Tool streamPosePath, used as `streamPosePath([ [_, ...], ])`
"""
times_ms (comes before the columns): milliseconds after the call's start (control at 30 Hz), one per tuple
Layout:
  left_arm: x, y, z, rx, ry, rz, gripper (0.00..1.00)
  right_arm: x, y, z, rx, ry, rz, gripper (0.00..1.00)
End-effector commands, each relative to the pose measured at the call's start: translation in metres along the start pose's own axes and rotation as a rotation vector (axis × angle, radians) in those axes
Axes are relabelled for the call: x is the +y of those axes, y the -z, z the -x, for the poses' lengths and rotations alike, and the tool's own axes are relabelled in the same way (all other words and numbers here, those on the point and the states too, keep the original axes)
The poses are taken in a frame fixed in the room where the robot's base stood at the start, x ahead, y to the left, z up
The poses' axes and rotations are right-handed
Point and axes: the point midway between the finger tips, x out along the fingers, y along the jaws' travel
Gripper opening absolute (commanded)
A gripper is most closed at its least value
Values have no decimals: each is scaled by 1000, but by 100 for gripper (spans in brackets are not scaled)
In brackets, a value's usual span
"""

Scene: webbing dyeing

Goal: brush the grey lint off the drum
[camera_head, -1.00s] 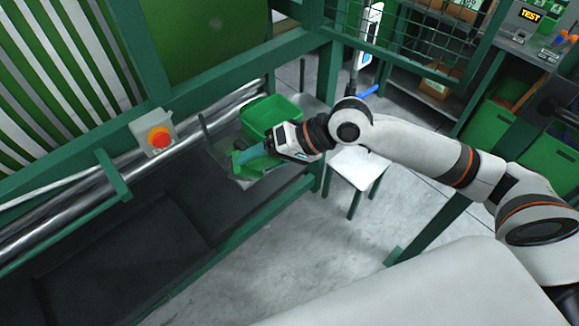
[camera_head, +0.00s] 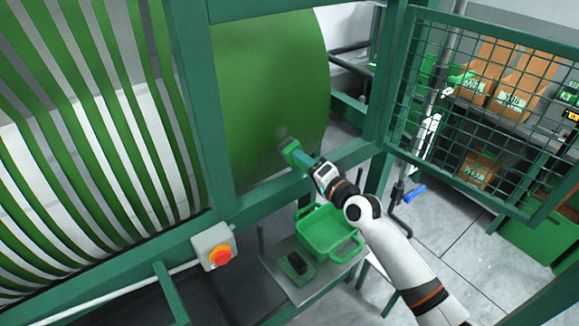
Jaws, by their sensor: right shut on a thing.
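The large green drum (camera_head: 265,75) stands behind the teal frame at upper centre. A small, faint grey patch, probably the lint (camera_head: 281,132), shows on its lower face. My right gripper (camera_head: 319,170) is shut on a brush (camera_head: 292,150) with a green head and a teal handle. The brush head is at the drum's face just below the grey patch. I cannot tell whether it touches the drum. My left gripper is not in view.
A metal shelf (camera_head: 285,274) below holds a green basin (camera_head: 325,232) and a green block with a dark top (camera_head: 297,265). A teal frame rail (camera_head: 265,198) crosses below the drum. A red button box (camera_head: 214,247) sits at left. A mesh panel (camera_head: 470,110) stands at right.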

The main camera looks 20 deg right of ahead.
Motion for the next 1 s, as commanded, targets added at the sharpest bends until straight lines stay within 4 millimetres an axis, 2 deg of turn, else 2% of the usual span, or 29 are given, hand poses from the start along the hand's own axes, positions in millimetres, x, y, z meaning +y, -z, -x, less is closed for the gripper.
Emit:
streamPosePath([
  [133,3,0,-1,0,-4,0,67,-2,-3,-2,-18,-7,-1,21],
  [333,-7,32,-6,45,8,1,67,-2,-3,-20,-17,-9,-2,21],
  [467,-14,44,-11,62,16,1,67,-3,-2,-35,-16,-8,-2,21],
  [567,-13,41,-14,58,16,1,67,-3,-3,-44,-16,-7,-2,21],
  [800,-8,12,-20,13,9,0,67,-1,-3,-57,-15,-7,-1,21],
  [1000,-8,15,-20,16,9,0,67,-1,-4,-59,-15,-6,0,21],
])
